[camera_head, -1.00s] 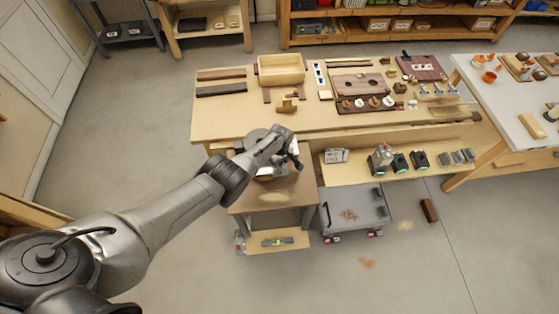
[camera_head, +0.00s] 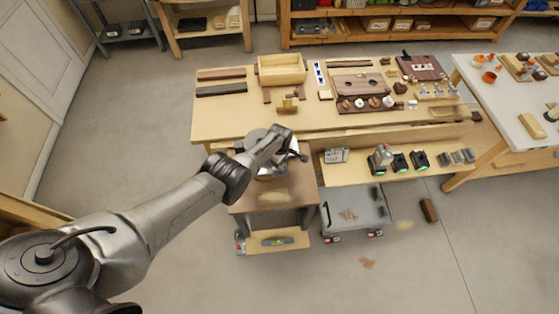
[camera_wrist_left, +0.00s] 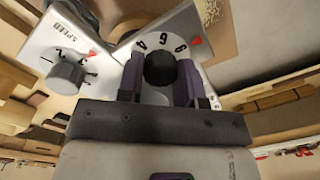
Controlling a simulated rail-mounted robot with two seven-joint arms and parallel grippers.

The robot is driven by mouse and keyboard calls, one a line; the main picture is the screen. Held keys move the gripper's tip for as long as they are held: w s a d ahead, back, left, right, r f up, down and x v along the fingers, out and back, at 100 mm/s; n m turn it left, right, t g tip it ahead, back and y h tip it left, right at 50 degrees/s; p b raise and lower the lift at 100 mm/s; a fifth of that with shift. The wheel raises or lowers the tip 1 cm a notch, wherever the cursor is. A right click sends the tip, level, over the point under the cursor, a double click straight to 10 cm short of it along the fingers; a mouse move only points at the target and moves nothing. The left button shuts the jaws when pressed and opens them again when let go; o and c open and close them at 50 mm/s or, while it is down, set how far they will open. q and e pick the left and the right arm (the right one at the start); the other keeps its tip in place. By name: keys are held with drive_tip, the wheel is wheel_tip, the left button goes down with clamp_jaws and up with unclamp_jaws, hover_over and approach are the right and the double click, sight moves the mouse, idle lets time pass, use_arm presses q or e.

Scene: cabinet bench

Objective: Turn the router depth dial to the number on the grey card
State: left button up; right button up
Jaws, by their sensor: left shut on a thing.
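In the left wrist view a pale panel carries a dial with a black knob (camera_wrist_left: 160,69) on a white face. Dark numerals run around the face and a red triangular mark (camera_wrist_left: 196,41) is at its upper right. My left gripper (camera_wrist_left: 160,76) has one finger on each side of this knob and is shut on it. In the head view my left gripper (camera_head: 297,156) is at the router table (camera_head: 243,197), and its wrist hides much of the machine. I cannot make out the grey card's number. My right gripper is not in view.
A second dial marked SPEED (camera_wrist_left: 66,74) sits close to the left of the gripped knob. The workbench (camera_head: 225,120) stands behind, with a wooden box (camera_head: 281,70). A low shelf with chargers (camera_head: 400,162) and a grey cart (camera_head: 350,212) are to the right.

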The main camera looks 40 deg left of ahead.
use_arm(q)
drive_tip(key=o, duration=0.9)
drive_tip(key=shift+r, duration=0.1)
wheel_tip(320, 180, up, 6)
drive_tip(key=p, duration=0.5)
drive_tip(key=shift+w+r, duration=0.1)
drive_tip(key=shift+w+r+p, duration=0.15)
drive_tip(key=shift+r+p, duration=0.95)
drive_tip(key=shift+r, duration=2.6)
